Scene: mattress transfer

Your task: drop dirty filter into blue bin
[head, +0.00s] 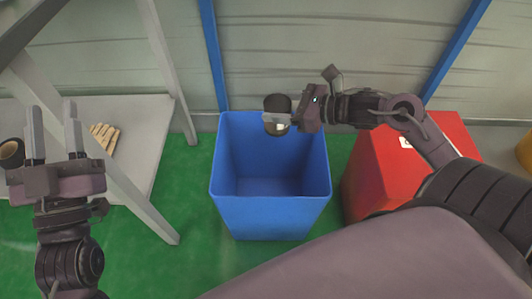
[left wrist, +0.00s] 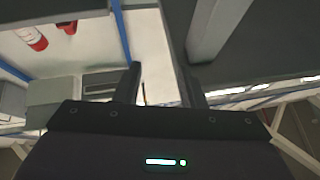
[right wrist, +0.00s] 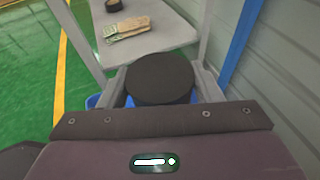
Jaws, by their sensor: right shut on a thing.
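The dirty filter (head: 277,115) is a short dark cylinder with a paler part low on its side. In the right wrist view the filter's dark round end (right wrist: 160,78) sits between the two fingers, with slivers of the blue bin's rim behind. The blue bin is open, and its visible inside looks empty. My left gripper (head: 54,125) is open and empty at the left, fingers up. It is also apart in the left wrist view (left wrist: 158,85).
A red bin (head: 385,170) stands right of the blue bin. A slanted grey post (head: 140,205) stands between table and bin.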

